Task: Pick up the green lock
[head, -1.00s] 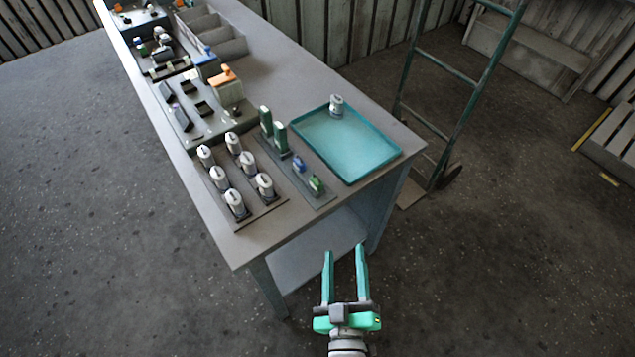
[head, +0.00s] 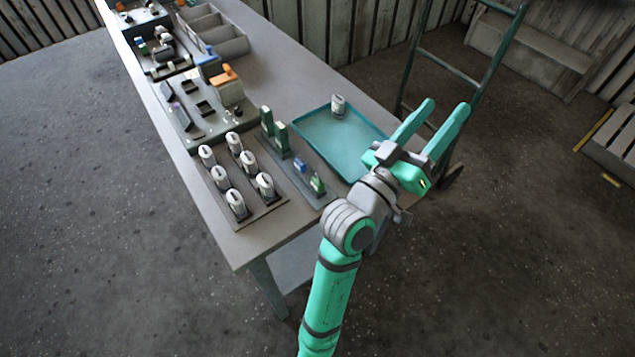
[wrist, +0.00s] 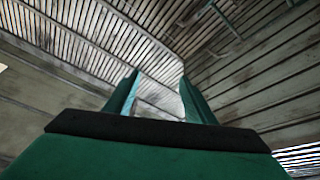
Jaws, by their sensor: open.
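The green lock (head: 317,184) is small and stands at the near end of a narrow grey board (head: 328,197) on the table, in the head view. A small blue lock (head: 300,165) stands just behind it on the same board. My gripper (head: 448,118) is open and empty, raised at the right of the table near the tray's right corner, its fingers pointing up and to the right. It is well apart from the green lock. In the wrist view my open fingers (wrist: 157,97) show against the roof and walls; no lock is visible there.
A teal tray (head: 322,146) holds one white-grey cylinder (head: 338,105). Two tall dark green pieces (head: 281,138) stand behind the locks. A board (head: 262,210) with several white cylinders lies to the left. A green ladder (head: 447,71) stands beyond the table's right edge.

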